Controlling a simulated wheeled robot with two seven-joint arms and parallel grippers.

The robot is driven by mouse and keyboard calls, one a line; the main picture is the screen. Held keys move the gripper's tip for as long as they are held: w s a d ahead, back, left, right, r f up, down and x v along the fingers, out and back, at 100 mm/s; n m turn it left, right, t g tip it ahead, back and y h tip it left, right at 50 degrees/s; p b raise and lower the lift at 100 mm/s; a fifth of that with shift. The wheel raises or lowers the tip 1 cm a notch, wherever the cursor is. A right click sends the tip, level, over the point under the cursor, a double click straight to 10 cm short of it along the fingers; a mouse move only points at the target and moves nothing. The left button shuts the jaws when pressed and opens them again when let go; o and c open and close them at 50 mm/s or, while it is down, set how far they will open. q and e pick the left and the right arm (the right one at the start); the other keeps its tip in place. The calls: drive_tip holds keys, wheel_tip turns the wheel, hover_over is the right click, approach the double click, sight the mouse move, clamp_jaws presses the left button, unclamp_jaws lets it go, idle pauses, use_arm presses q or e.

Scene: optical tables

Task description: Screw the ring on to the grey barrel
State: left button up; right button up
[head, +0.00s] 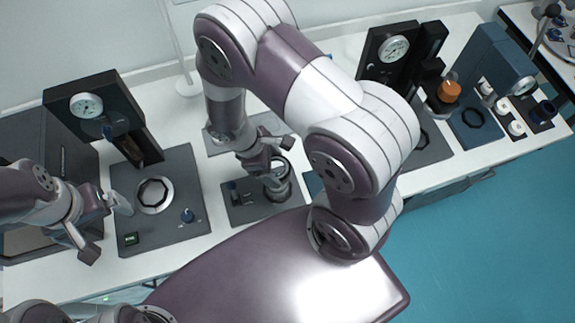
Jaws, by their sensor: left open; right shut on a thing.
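My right gripper (274,166), at the end of the arm reaching over the bench, is shut at the top of an upright grey barrel (280,190). The barrel stands on a small dark plate (248,211) in the middle of the bench. A small pale round part, perhaps the ring, shows at the barrel's top by the fingers. The fingers hide much of it, so I cannot tell whether it is seated or held just above. My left gripper (105,230) is open and empty, at the left edge of a dark instrument base.
A dark instrument with a dial (86,106) and a base with a round opening (153,195) stands at the left. My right arm covers the middle.

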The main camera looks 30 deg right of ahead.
drive_tip(key=shift+w+a+f, duration=0.15)
drive_tip(key=shift+w+a, duration=0.05)
drive_tip(key=shift+w, duration=0.25)
drive_tip(key=shift+s+d+f, duration=0.1)
drive_tip(key=shift+s+f, duration=0.05)
drive_tip(key=shift+s+d+f+b, duration=0.45)
drive_tip(key=shift+f+b, duration=0.25)
drive_tip(key=shift+b, duration=0.25)
drive_tip(key=f+b, duration=0.2)
drive_tip(key=shift+w+a+f+b, duration=0.3)
drive_tip(key=shift+w+a+f, duration=0.05)
drive_tip(key=shift+w, duration=0.05)
drive_tip(key=shift+s+d+r, duration=0.1)
drive_tip(key=shift+s+d, duration=0.1)
drive_tip(key=shift+s, duration=0.05)
use_arm(q)
drive_tip(key=f, duration=0.4)
drive_tip(key=shift+s+d, duration=0.35)
drive_tip(key=shift+s, duration=0.05)
drive_tip(key=shift+w+a+f, duration=0.1)
drive_tip(key=shift+w, duration=0.05)
use_arm(e)
drive_tip(key=shift+w+a, duration=0.1)
drive_tip(key=shift+w, duration=0.05)
use_arm(q)
drive_tip(key=shift+f, duration=0.2)
use_arm(e)
drive_tip(key=shift+f, duration=0.4)
